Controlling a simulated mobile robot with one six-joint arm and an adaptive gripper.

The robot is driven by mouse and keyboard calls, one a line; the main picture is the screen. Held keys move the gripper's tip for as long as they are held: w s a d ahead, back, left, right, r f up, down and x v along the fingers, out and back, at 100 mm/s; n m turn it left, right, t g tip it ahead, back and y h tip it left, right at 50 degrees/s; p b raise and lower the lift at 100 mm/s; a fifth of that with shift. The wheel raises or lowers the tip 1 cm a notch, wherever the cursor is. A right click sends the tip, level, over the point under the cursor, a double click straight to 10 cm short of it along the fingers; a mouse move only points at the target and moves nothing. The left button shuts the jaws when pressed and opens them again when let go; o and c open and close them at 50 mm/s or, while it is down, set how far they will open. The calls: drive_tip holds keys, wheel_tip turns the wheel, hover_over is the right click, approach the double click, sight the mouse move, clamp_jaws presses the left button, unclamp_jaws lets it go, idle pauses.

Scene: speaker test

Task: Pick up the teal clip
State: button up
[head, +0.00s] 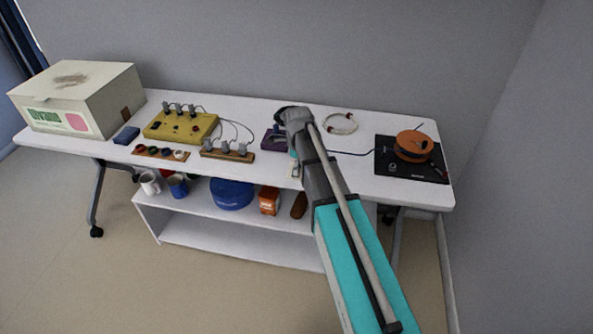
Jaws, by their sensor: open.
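A small teal patch (293,153) shows on the table just left of my arm, at the right end of the purple box. It may be the teal clip, but it is too small and too covered by my arm to be sure. My gripper (281,115) is at the dark far end of my arm, above the back of the table by the purple box (271,146). It is open; its fingers are small and hard to make out, and I see nothing held in it.
A yellow box (181,127) with grey clips and a wooden strip (227,154) with more clips stand left. A white cable coil (340,123) lies right of my arm. A large carton (101,95) fills the left end.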

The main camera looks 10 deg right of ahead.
idle(0.4)
drive_tip(key=c, duration=0.8)
drive_tip(key=shift+c, duration=0.2)
drive_tip(key=shift+r, duration=0.2)
wheel_tip(320, 180, up, 2)
drive_tip(key=shift+r+p, duration=0.1)
drive_tip(key=shift+p, duration=1.15)
drive_tip(key=s+r+p, duration=1)
drive_tip(key=s, duration=0.4)
drive_tip(key=shift+r+p, duration=0.25)
drive_tip(key=shift+p, duration=0.05)
drive_tip(key=shift+d, duration=0.1)
